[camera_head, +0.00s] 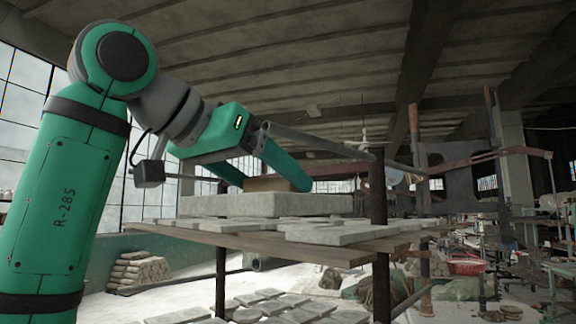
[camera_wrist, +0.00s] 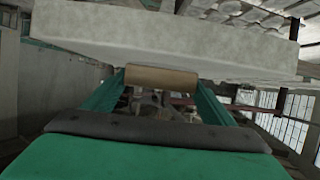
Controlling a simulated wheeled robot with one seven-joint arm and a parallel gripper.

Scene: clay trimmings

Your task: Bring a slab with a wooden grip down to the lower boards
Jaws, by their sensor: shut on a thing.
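A thick pale grey slab (camera_head: 265,205) lies flat at the upper boards (camera_head: 260,247) in the head view, and its wooden grip (camera_head: 268,184) stands on its top. My gripper (camera_head: 270,182) is above the slab, with its green fingers on either side of the grip, shut on it. In the wrist view the slab (camera_wrist: 170,40) fills the top, and the tan grip (camera_wrist: 161,79) sits between the two fingers (camera_wrist: 161,92). I cannot tell whether the slab's underside touches the boards. The lower level, with pale tiles (camera_head: 270,306), shows at the bottom of the head view.
Several thin pale tiles (camera_head: 345,232) cover the upper boards right of the slab. A dark rack post (camera_head: 379,215) and a grey bar (camera_head: 310,141) stand close to my gripper. A stack of sacks (camera_head: 138,271) is on the floor at left. Clutter fills the far right.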

